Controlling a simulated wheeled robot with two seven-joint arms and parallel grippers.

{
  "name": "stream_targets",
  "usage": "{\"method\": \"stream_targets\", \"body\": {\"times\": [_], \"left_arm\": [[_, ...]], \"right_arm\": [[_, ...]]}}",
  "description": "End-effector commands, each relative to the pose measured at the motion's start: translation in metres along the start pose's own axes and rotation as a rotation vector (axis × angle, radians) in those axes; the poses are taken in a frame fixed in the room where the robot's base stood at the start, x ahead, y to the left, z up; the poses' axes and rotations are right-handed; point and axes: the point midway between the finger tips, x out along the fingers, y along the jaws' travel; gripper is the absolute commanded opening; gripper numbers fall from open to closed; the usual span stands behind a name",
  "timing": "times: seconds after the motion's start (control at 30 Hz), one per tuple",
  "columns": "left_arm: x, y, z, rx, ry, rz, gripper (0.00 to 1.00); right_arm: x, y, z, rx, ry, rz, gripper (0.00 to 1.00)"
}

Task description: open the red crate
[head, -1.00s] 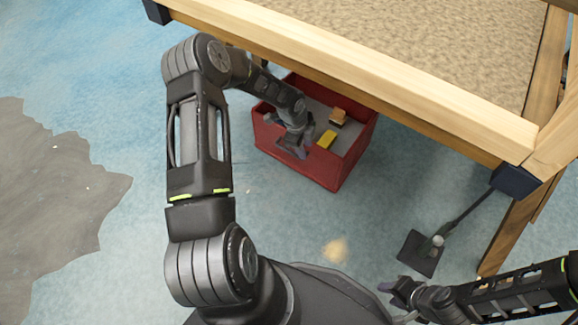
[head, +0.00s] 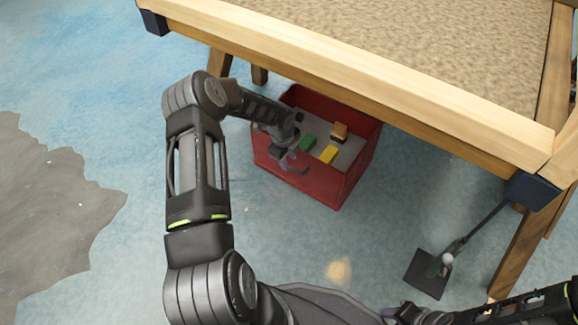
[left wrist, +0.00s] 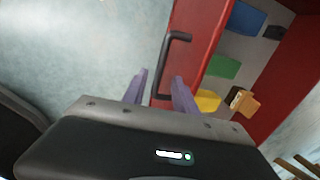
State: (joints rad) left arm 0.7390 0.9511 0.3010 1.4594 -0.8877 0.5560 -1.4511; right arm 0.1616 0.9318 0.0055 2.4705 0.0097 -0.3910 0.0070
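The red crate (head: 340,186) stands on the floor, partly under the wooden frame table, with its top showing no lid and blocks visible inside. In the left wrist view, its red front wall (left wrist: 199,40) carries a dark bar handle (left wrist: 168,62). My left gripper (head: 290,165) is at the crate's front left. In the left wrist view its two purple-grey fingers (left wrist: 160,88) are apart, with the handle's lower end between or just beyond them; contact cannot be told. My right gripper (head: 395,312) is low at the bottom right, far from the crate, its fingers too small to judge.
Inside the crate lie a green block (head: 308,143), a yellow block (head: 329,154) and a brown block (head: 340,131); a blue block (left wrist: 246,18) shows in the left wrist view. The table's wooden edge (head: 380,88) overhangs the crate. A dark flat-based tool (head: 428,272) stands right.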

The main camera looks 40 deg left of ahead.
Motion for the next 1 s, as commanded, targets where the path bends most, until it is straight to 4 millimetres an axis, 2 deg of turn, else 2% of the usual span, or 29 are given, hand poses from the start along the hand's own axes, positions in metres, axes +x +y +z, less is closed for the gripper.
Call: {"method": "stream_targets", "body": {"times": [0.03, 0.2, 0.57, 1.0], "left_arm": [[0.013, 0.001, 0.000, -0.001, 0.001, 0.000, 0.34], [0.032, 0.000, 0.000, 0.000, 0.001, 0.000, 0.34], [0.035, 0.000, 0.000, -0.001, 0.000, -0.001, 0.34], [0.035, 0.000, 0.000, -0.001, 0.000, -0.001, 0.00]], "right_arm": [[0.007, 0.002, 0.000, 0.000, 0.002, 0.000, 0.36], [0.015, 0.004, -0.001, 0.001, 0.007, 0.000, 0.36], [0.015, 0.004, -0.002, 0.001, 0.009, 0.000, 0.36], [0.015, 0.004, -0.002, 0.001, 0.009, 0.000, 0.36]]}}
